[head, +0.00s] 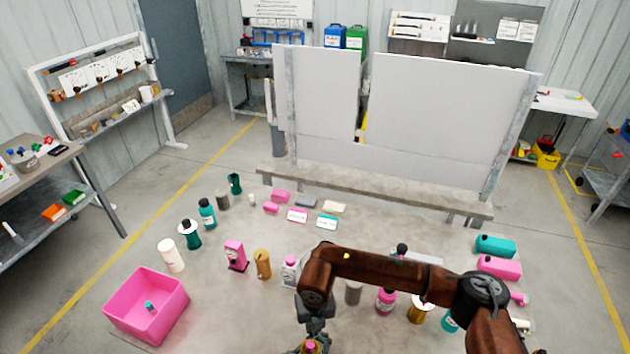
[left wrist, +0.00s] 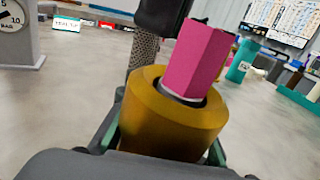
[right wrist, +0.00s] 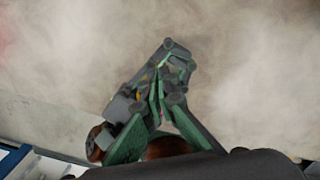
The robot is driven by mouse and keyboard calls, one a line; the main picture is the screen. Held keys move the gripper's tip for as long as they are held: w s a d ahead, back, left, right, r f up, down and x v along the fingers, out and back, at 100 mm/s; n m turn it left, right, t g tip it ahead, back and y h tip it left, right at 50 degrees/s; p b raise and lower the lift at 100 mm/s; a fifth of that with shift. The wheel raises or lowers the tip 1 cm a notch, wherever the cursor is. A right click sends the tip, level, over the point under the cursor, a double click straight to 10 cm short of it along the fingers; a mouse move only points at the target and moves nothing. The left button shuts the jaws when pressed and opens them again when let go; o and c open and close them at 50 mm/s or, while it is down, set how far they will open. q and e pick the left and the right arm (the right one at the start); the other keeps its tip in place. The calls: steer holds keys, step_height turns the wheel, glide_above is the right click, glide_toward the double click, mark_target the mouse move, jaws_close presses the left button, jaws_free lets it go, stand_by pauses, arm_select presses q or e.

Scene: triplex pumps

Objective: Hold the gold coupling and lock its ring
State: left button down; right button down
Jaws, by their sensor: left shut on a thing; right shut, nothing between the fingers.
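The gold coupling (left wrist: 172,125) is a thick gold ring with a pink six-sided piece (left wrist: 200,58) rising from its middle. In the left wrist view it sits between the green fingers of my left gripper (left wrist: 165,142), which is shut on it. In the head view only a little pink and gold (head: 311,347) shows at the bottom edge, and the left gripper is out of frame. My right gripper (head: 314,332) points down just above that spot, and I cannot tell whether it touches. In the right wrist view the right gripper (right wrist: 160,92) is shut and empty.
A pink bin (head: 125,318) stands at the left with a small teal item inside. Bottles, pumps and cylinders stand across the floor, including a gold one (head: 262,264) and a pink one (head: 235,255). A large white panel (head: 440,115) stands behind. A dark upright object (left wrist: 160,15) rises behind the coupling.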

steer(key=shift+w+a+f, duration=0.1)
steer(key=shift+f, duration=1.15)
steer(key=shift+s+a+f, duration=0.1)
steer(key=shift+s+f, duration=0.05)
steer(key=shift+s, duration=0.65)
steer(key=shift+a, duration=0.35)
